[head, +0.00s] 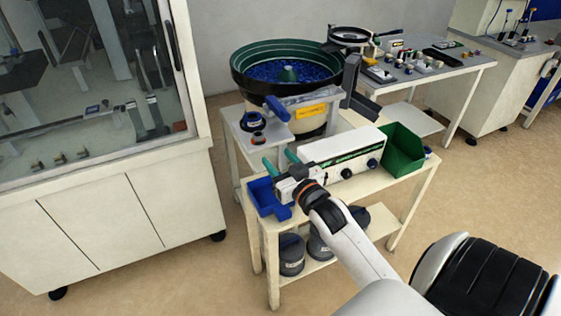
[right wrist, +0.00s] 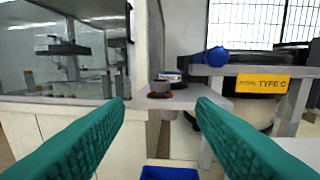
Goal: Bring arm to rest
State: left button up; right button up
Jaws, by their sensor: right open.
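My right arm reaches in from the lower right of the head view, over the front of a small cream cart (head: 328,211). Its right gripper (head: 279,158) has two green fingers, spread apart with nothing between them. In the right wrist view the fingers (right wrist: 161,104) also stand apart and empty. A blue bin (head: 265,196) is on the cart just below the gripper, and its rim shows at the bottom of the right wrist view (right wrist: 170,173). My left gripper is in neither view.
A white control box (head: 335,148) and a green bin (head: 402,150) stand on the cart, right of the gripper. The bowl feeder (head: 250,86) with blue parts is behind. A glass-fronted cabinet (head: 90,215) is at left. Floor is open at right.

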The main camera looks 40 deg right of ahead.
dwell(0.5)
jog(key=s+a+f+n+g+y, duration=0.1)
jog(key=s+a+f+g, duration=0.5)
jog(key=s+a+f, duration=0.3)
jog(key=s+a+f+n+g+y, duration=0.1)
jog(key=s+a+f+g, duration=0.25)
jog(key=s, duration=0.35)
jog(key=s+a+f+n+g+y, duration=0.1)
jog(key=s+a+f+n+g, duration=0.15)
jog(key=s+f+g, duration=0.4)
notch_tip(320, 180, down, 19)
jog(key=s+p, duration=0.2)
jog(key=p, duration=0.1)
jog(key=s+d+f+p, duration=0.2)
jog(key=s+f, duration=1.2)
jog(key=s, duration=0.3)
jog(key=shift+f+g, duration=0.25)
jog(key=shift+g, duration=0.15)
jog(key=shift+m, duration=0.25)
